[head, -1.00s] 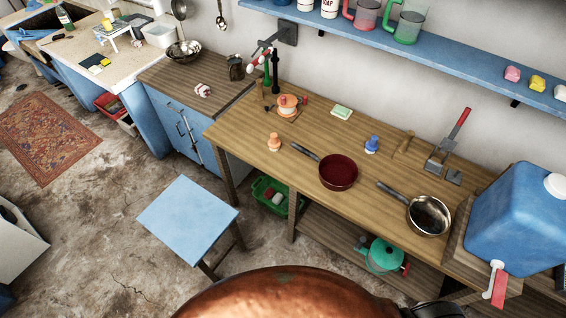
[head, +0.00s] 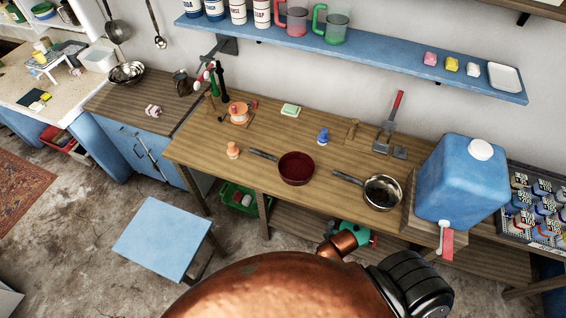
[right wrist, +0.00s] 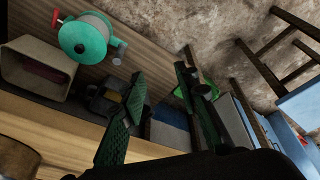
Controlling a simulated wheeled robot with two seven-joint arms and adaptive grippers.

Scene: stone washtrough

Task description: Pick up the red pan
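The red pan (head: 296,168) sits on the wooden workbench (head: 215,146) in the head view, dark red inside, its dark handle pointing to the upper left. Nothing holds it. My right gripper (right wrist: 160,76) shows in the right wrist view with its two green-padded fingers apart and nothing gripped between them. The red pan does not show in the right wrist view. My left gripper is not in view.
A steel pan (head: 383,191) stands right of the red pan, near a blue water container (head: 461,180). An orange peg (head: 233,150) and a blue figure (head: 323,136) stand nearby. A teal reel (right wrist: 85,38) shows in the right wrist view. A blue stool (head: 160,236) stands in front.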

